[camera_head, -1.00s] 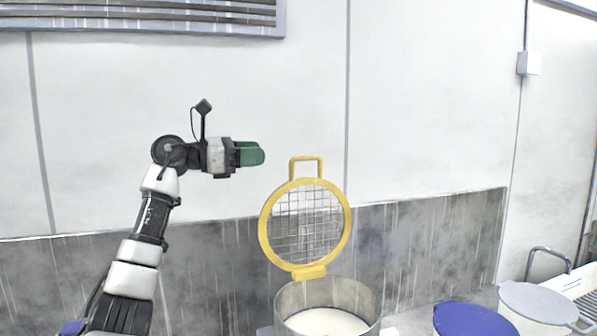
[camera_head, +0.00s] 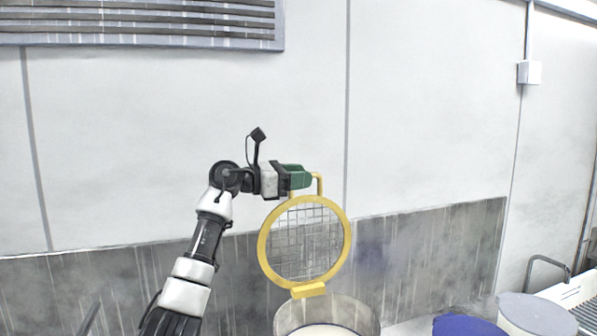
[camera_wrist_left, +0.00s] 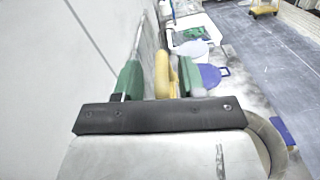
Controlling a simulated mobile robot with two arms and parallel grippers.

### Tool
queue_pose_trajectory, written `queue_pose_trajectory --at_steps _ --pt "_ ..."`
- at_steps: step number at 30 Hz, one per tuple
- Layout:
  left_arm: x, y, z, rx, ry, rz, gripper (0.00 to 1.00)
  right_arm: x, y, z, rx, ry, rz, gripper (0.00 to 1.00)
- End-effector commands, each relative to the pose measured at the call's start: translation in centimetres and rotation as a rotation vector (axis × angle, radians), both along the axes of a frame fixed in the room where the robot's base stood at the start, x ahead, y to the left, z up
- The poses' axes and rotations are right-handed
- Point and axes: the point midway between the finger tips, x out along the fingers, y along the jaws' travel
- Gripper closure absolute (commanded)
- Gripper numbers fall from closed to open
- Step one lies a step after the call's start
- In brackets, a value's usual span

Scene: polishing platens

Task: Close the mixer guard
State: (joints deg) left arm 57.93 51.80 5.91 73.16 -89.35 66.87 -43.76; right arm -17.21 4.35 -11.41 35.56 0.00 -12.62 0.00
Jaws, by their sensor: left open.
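The mixer guard (camera_head: 305,245) is a yellow ring with wire mesh. It stands upright, open, hinged at the rim of the round steel mixer bowl (camera_head: 362,315), which holds a pale content. Its yellow loop handle (camera_head: 320,184) is at the top. My left gripper (camera_head: 300,177), with green fingers, is at the handle's left side and hides part of it. In the left wrist view, the fingers are apart and the yellow handle (camera_wrist_left: 162,72) shows between them. I cannot tell whether they touch it. My right gripper is not in view.
A blue lid (camera_head: 462,326) and a grey round lid (camera_head: 535,314) are to the right of the bowl. A white tray or rack (camera_head: 580,292) is at the far right. A wall with a grey lower panel (camera_head: 430,250) stands behind the guard.

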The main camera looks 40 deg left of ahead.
Motion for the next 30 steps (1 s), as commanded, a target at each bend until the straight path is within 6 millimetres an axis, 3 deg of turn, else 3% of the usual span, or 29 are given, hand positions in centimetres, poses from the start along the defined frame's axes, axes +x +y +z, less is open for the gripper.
queue_pose_trajectory --at_steps 7,15,30 --pt "0.0 0.0 0.0 0.0 0.0 0.0 0.61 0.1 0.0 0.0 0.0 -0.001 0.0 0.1" --pt "0.0 0.0 0.0 0.0 0.0 0.0 1.0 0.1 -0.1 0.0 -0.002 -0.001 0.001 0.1" --pt "-0.3 -1.1 -0.3 0.048 -0.022 -0.001 1.0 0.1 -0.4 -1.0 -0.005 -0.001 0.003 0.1"
